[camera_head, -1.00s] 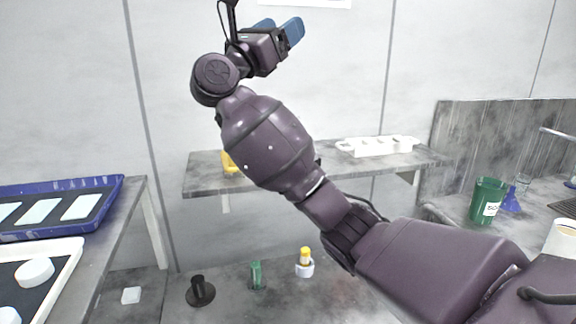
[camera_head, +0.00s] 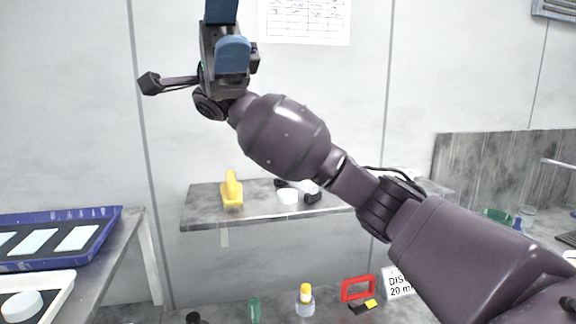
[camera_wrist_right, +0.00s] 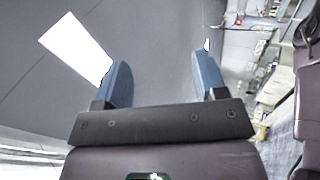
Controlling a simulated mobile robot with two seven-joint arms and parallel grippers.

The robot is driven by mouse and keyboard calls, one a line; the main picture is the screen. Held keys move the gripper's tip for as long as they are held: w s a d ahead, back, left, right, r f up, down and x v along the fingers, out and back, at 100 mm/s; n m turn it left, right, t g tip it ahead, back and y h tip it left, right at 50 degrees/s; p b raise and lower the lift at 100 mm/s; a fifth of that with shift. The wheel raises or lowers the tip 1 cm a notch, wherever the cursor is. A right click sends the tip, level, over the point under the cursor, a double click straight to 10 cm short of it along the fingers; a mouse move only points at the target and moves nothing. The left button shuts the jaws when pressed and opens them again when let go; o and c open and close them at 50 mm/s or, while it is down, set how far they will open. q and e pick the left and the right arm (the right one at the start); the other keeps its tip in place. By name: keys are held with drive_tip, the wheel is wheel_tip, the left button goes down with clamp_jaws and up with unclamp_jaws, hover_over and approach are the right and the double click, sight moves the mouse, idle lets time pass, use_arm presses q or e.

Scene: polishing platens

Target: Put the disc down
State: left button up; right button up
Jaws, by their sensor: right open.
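My right gripper (camera_head: 226,38) is raised high in front of the wall, with its blue fingers apart. In the right wrist view the gripper (camera_wrist_right: 162,68) is open, with nothing between the fingers. A thick white disc (camera_head: 22,306) lies in the white-rimmed tray (camera_head: 62,292) at the lower left, far below the gripper. A small white round piece (camera_head: 287,197) stands on the wall shelf (camera_head: 205,212); I cannot tell if it is a disc. My left gripper is not in view.
A blue tray (camera_head: 100,228) with pale plates is at left. The shelf also holds a yellow object (camera_head: 231,189) and a dark tool. Below are a yellow-capped bottle (camera_head: 305,300), a green item (camera_head: 254,310), a red frame (camera_head: 358,287) and a sign (camera_head: 397,283). My right arm hides the shelf's right part.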

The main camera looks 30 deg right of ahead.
drive_tip(key=a+f+m+t+y, duration=0.3)
drive_tip(key=f+m+t+y, duration=0.2)
drive_tip(key=m, duration=0.1)
drive_tip(key=m+t+h, duration=1.3)
drive_tip(key=m+t, duration=0.6)
drive_tip(key=t, duration=0.4)
approach(287, 192)
drive_tip(key=x, duration=0.4)
drive_tip(key=shift+d+r, duration=0.1)
drive_tip(key=shift+p+x, duration=0.55)
drive_tip(key=shift+x, duration=2.15)
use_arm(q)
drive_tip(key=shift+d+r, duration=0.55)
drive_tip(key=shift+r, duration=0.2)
